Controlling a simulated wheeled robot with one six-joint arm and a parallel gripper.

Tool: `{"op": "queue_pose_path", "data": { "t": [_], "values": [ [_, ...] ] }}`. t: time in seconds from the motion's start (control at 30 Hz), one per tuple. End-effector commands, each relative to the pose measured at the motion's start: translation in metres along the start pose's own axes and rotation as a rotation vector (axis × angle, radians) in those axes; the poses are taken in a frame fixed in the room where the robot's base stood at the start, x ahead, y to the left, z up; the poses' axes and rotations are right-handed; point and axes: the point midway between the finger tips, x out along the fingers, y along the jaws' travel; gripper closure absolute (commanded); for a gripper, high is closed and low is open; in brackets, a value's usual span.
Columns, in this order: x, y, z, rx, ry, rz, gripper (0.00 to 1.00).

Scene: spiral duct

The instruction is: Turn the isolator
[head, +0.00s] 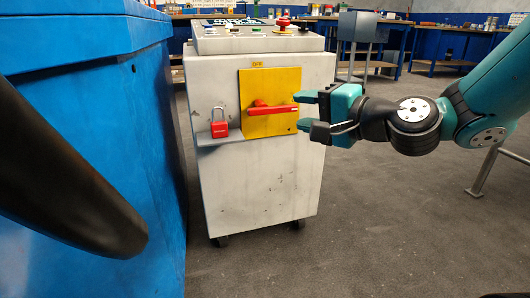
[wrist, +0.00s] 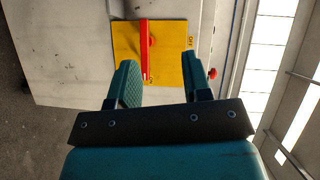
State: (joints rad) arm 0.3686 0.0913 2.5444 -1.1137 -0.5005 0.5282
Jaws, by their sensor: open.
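The isolator is a red handle (head: 270,109) on a yellow plate (head: 284,84), on the front of a grey wheeled cabinet (head: 262,184). The handle lies horizontal in the head view, and an "OFF" label (head: 257,64) sits above the plate. In the wrist view the red handle (wrist: 145,50) runs lengthwise ahead of the jaws, on the yellow plate (wrist: 170,68). My gripper (head: 306,111) is open and empty, just right of the handle's end and apart from it as far as I can tell. Its two fingers (wrist: 170,77) show in the wrist view with the handle end between them.
A red padlock (head: 219,127) stands on a small ledge left of the plate. Buttons and a red mushroom knob (head: 283,22) are on the cabinet top. A large blue cabinet (head: 105,130) stands close on the left. The floor (head: 400,230) at right is mostly clear.

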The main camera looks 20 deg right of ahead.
Motion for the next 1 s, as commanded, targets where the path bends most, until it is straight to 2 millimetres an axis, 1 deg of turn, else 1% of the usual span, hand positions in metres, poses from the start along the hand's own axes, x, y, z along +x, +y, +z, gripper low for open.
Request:
{"op": "queue_pose_path", "data": {
  "t": [0.03, 0.1, 0.23, 0.33, 0.47, 0.63, 0.87, 1.0],
  "values": [
    [0.002, 0.033, -0.007, 0.034, 0.038, -0.019, 0.55],
    [0.001, 0.046, -0.017, 0.072, 0.083, -0.046, 0.55],
    [0.0, 0.059, -0.029, 0.121, 0.137, -0.081, 0.55],
    [-0.001, 0.061, -0.035, 0.138, 0.156, -0.094, 0.55],
    [0.002, 0.056, -0.037, 0.145, 0.157, -0.099, 0.55],
    [0.012, 0.051, -0.038, 0.147, 0.148, -0.1, 0.55],
    [0.027, 0.051, -0.041, 0.15, 0.158, -0.09, 0.55],
    [0.061, 0.049, -0.044, 0.137, 0.153, -0.099, 0.55]
  ]
}}
